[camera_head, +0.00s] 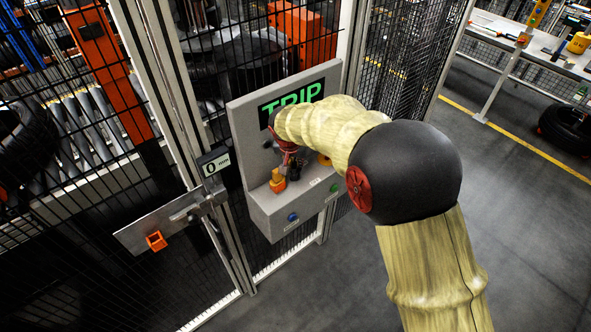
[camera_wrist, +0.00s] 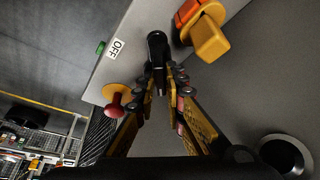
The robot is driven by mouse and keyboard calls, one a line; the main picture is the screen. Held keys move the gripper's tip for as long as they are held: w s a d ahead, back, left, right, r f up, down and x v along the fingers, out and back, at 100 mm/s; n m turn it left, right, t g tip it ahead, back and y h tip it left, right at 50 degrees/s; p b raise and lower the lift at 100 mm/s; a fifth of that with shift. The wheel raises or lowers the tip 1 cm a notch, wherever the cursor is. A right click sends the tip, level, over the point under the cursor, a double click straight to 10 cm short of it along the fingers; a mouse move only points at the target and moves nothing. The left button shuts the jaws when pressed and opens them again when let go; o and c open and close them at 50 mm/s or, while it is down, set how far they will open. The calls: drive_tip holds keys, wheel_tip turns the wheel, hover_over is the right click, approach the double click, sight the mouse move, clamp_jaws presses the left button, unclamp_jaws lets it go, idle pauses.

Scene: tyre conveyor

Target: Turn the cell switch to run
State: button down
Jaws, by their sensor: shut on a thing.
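The grey control panel (camera_head: 262,207) hangs on the fence, its screen (camera_head: 291,99) reading "TRIP" in green. My gripper (camera_head: 292,168) reaches its ledge, partly hidden by my arm. In the wrist view my gripper (camera_wrist: 160,80) is shut on a black upright handle, which I take as the cell switch (camera_wrist: 156,45). A white "OFF" label (camera_wrist: 115,48) is to its left. Any run mark is hidden or unreadable, so I cannot tell the switch's exact position.
An orange and yellow handle (camera_wrist: 207,38) stands close beside the switch. A red mushroom button (camera_wrist: 116,102) is at the other side. Blue (camera_head: 292,217) and green (camera_head: 333,187) buttons are on the panel's front. A metal latch plate (camera_head: 165,222) is at left.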

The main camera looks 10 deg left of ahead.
drive_tip(key=m+b, duration=0.1)
drive_tip(key=m+h+b, duration=0.1)
drive_tip(key=shift+a+f+m, duration=0.15)
drive_tip(key=shift+f+m, duration=0.1)
drive_tip(key=shift+m, duration=0.15)
drive_tip(key=shift+r+m+g+h+b, duration=0.1)
drive_tip(key=shift+m+g+h+b, duration=0.1)
drive_tip(key=shift+m+h+b, duration=0.45)
drive_tip(key=shift+r+m+g+h+b, duration=0.1)
drive_tip(key=shift+m+g+b, duration=0.2)
drive_tip(key=shift+m, duration=0.75)
drive_tip(key=c, duration=1.9)
unclamp_jaws()
drive_tip(key=shift+r, duration=0.1)
drive_tip(key=v, duration=1.1)
drive_tip(key=shift+s+a+r, duration=0.15)
drive_tip(key=shift+a+r, duration=0.05)
drive_tip(key=shift+r, duration=0.15)
